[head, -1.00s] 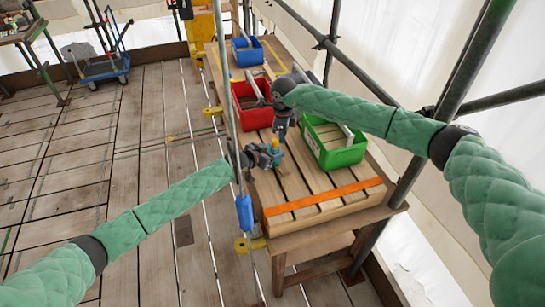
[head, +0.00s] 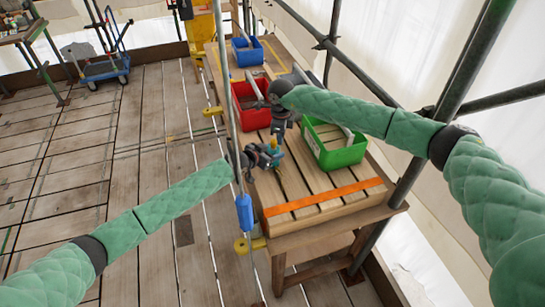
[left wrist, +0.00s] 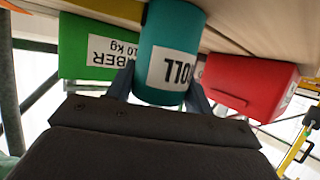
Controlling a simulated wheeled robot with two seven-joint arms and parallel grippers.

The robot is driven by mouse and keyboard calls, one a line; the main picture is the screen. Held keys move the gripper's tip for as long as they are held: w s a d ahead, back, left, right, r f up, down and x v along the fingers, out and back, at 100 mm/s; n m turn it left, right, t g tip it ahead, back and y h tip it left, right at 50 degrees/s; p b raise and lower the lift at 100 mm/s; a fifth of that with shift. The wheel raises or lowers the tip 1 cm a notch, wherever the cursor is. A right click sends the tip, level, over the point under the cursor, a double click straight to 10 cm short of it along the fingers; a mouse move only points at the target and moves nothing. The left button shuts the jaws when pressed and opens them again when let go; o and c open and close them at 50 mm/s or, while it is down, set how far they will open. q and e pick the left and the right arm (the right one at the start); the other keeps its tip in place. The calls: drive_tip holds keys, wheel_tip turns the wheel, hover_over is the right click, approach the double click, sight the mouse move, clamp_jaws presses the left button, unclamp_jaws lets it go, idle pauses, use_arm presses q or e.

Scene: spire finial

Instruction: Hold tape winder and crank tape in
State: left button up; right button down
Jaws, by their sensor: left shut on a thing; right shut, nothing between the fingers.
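My left gripper (head: 266,157) is shut on a teal cylinder (left wrist: 168,45) with a white label reading in part "OLL", which I take to be the tape winder. In the left wrist view it stands between the two fingers; in the head view only a small teal and yellow piece (head: 275,152) shows past the gripper, above the slatted bench top. My right gripper (head: 279,130) points down just above and beyond it, shut and empty. A crank handle is too small to make out. An orange strip (head: 325,199), perhaps tape, lies across the bench's near end.
On the wooden bench (head: 305,235) stand a green bin (head: 340,158), a red bin (head: 253,118) and a blue bin (head: 247,55). A grey scaffold pole (head: 234,90) rises along its left edge, with a blue sleeve (head: 244,213). Slats between the grippers and the orange strip are clear.

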drive_tip(key=shift+s, duration=0.35)
drive_tip(key=shift+s+a, duration=0.5)
drive_tip(key=shift+s, duration=0.05)
idle(1.0)
drive_tip(key=shift+s+a, duration=0.25)
drive_tip(key=shift+a, duration=0.35)
drive_tip(key=shift+s+a, duration=0.2)
drive_tip(key=shift+a, duration=0.35)
idle(1.5)
drive_tip(key=shift+r, duration=0.1)
drive_tip(key=shift+d+r, duration=0.1)
drive_tip(key=shift+r, duration=3.35)
drive_tip(key=shift+s+d+f, duration=0.15)
drive_tip(key=shift+d+f, duration=0.05)
drive_tip(key=shift+f, duration=0.85)
drive_tip(key=shift+s+d+f, duration=0.1)
drive_tip(key=shift+d+f, duration=0.05)
drive_tip(key=shift+f, duration=0.85)
